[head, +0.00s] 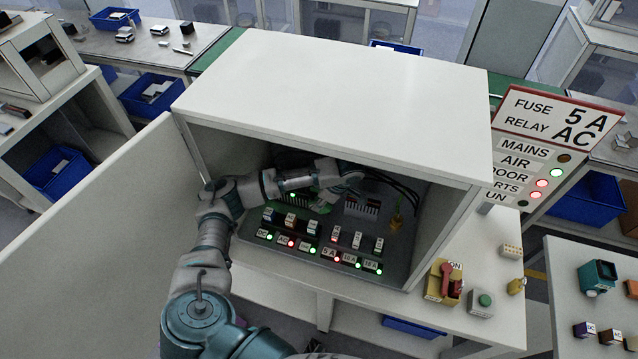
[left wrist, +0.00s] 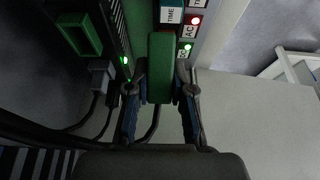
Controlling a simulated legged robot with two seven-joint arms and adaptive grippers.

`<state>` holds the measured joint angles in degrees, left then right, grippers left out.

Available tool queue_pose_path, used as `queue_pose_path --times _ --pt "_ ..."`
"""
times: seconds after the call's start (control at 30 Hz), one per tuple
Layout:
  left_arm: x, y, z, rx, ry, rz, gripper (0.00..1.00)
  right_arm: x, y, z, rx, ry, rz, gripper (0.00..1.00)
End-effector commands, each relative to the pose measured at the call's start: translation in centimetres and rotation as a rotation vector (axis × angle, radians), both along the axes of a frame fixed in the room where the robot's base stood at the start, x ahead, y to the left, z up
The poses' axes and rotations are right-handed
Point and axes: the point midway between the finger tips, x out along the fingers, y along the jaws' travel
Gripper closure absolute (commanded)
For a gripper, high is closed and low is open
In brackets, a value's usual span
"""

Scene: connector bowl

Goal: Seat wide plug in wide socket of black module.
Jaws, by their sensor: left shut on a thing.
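My left gripper (head: 348,181) reaches into the open white cabinet from the left. In the left wrist view its two fingers (left wrist: 160,98) are shut on a green block, the wide plug (left wrist: 161,62). Beside the plug on the left is a dark ridged edge with green lights, which looks like the black module (left wrist: 116,35). Farther left is a green rectangular frame (left wrist: 80,36); I cannot tell whether it is the wide socket. The plug appears apart from this frame. In the head view my arm hides part of the module area, and the plug cannot be made out.
Labelled relays (head: 290,220) and fuses (head: 357,240) stand in rows at the cabinet front, close to my arm. Dark cables (head: 400,192) hang at the back right. The cabinet roof (head: 330,90) and open door (head: 90,240) bound the space. A red switch (head: 450,283) is outside.

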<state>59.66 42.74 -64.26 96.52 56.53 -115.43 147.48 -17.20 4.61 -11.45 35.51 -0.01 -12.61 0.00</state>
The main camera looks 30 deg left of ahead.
Motion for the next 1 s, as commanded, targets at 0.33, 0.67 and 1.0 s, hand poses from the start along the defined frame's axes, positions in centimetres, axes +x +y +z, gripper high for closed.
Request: queue_pose_path --times 0.33,0.67,1.0 --pt "-2.9 -1.8 0.4 0.000 0.001 0.000 1.00 0.0 0.0 1.1 0.000 -0.001 0.000 0.49" --pt "-2.7 -1.7 0.3 -0.001 0.000 0.002 1.00 0.1 0.1 1.0 0.000 -0.001 0.000 0.49" --pt "4.3 2.7 -0.5 0.000 -0.001 0.008 1.00 -0.1 0.1 -0.9 0.001 0.001 0.000 0.49"
